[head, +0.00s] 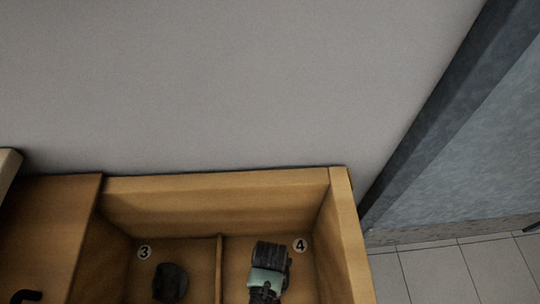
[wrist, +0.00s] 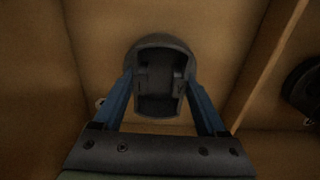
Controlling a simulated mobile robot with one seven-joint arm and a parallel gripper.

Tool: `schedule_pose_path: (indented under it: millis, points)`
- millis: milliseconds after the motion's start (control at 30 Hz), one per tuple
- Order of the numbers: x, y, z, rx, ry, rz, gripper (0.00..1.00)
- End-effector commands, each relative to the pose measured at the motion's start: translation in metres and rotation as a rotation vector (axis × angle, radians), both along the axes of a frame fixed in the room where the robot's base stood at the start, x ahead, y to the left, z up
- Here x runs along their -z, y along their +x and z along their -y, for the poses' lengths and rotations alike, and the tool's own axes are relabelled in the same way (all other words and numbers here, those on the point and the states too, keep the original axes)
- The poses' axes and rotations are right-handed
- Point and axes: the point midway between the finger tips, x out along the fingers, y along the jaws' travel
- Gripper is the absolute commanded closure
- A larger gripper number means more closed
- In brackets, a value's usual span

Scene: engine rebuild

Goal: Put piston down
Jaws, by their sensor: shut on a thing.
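My gripper (wrist: 159,80) is shut on a dark grey piston (wrist: 161,46), with one blue finger on each side of it. The piston's hollow, open end faces the wrist camera. In the head view my dark and teal hand (head: 267,276) is over compartment 4 of a wooden box (head: 346,225) and hides most of what is below it. I cannot tell whether the piston touches the compartment floor.
Another dark piston (head: 170,283) stands in compartment 3, left of a thin wooden divider (head: 219,270). It also shows at the right edge of the wrist view (wrist: 303,86). Box walls close in compartment 4. A black hooked thing (head: 26,296) lies at the far left.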

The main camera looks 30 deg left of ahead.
Motion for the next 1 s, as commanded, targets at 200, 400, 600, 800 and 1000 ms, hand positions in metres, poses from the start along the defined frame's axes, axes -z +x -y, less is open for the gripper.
schedule_pose_path:
  millis: [200,400,600,800,1000]
  points:
    - [0.007,0.001,0.0,0.001,0.001,0.003,1.0]
    - [0.01,0.001,0.0,0.0,0.001,0.002,1.0]
    - [0.011,0.0,0.0,0.0,0.0,0.0,0.0]
    - [0.01,0.0,0.0,0.0,0.001,0.001,0.0]
    - [-0.013,0.001,0.0,0.0,0.001,0.003,0.0]
